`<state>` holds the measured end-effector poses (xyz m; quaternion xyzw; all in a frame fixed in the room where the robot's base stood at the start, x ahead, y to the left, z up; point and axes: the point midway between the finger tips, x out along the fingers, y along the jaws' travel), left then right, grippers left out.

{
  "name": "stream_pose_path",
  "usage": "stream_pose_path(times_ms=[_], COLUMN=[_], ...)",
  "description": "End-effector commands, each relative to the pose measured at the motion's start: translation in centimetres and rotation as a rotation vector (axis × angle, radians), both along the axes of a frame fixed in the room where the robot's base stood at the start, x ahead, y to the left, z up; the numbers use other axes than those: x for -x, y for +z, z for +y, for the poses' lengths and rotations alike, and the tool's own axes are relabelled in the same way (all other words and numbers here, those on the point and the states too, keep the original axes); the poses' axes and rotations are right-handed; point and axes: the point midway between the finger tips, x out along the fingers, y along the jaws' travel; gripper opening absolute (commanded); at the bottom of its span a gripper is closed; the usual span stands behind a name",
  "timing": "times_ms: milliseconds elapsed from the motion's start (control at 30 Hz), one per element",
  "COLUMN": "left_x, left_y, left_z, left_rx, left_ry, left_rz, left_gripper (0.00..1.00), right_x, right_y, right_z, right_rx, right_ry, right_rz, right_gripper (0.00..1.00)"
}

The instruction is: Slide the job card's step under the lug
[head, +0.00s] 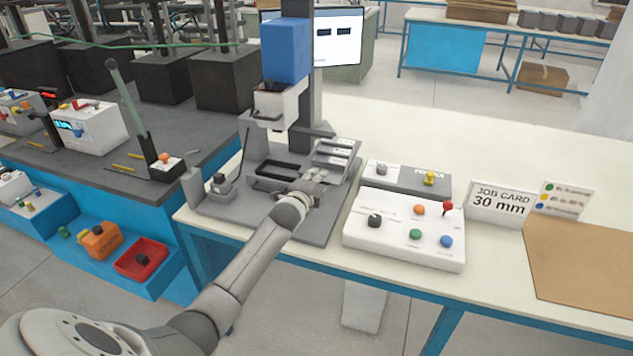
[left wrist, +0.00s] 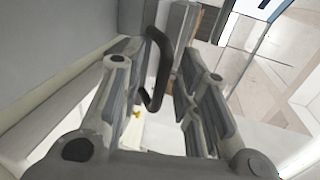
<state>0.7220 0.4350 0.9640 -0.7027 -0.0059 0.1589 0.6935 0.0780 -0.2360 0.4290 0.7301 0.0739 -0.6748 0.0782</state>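The job card (head: 500,202) reads "JOB CARD 30 mm" and stands upright at the right of the bench. A press-like machine with a blue head (head: 286,50) stands at the bench's left end. Grey step-like pieces (head: 333,153) sit on its grey base; their markings are too small to read. My left gripper (head: 302,198) is low over the front of this base, its fingers mostly hidden by my wrist. In the left wrist view its fingers (left wrist: 160,95) are apart, with a black bent handle (left wrist: 159,72) between them. I cannot make out the lug. My right gripper is not in view.
A white control box (head: 405,232) with a knob, coloured buttons and a red-tipped lever stands right of the machine. Behind it is a grey box with a yellow knob (head: 429,178). A brown board (head: 585,262) lies at the right. The bench behind is clear.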

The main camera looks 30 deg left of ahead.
Motion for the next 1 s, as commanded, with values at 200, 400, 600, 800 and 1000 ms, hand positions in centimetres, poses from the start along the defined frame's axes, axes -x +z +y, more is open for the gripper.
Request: stream_pose_path(times_ms=[200, 400, 600, 800, 1000], left_x=[0.1, 1.3, 3.9, 6.8, 9.5], left_y=[0.0, 0.2, 0.8, 1.4, 2.0], left_z=[0.0, -0.3, -0.9, -1.6, -2.3], left_rx=[0.002, 0.002, 0.000, 0.000, 0.000], left_ry=[0.000, 0.000, -0.001, -0.001, 0.000], left_rz=[0.000, 0.000, 0.001, 0.001, 0.003], left_gripper=[0.30, 0.30, 0.30, 0.30, 0.30], right_x=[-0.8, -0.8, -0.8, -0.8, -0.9], right_y=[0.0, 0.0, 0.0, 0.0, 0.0], right_z=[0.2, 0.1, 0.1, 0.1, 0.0], right_rx=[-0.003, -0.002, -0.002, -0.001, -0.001], right_ry=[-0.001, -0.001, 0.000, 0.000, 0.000], right_rz=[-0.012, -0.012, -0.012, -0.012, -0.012], right_gripper=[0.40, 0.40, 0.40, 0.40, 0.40])
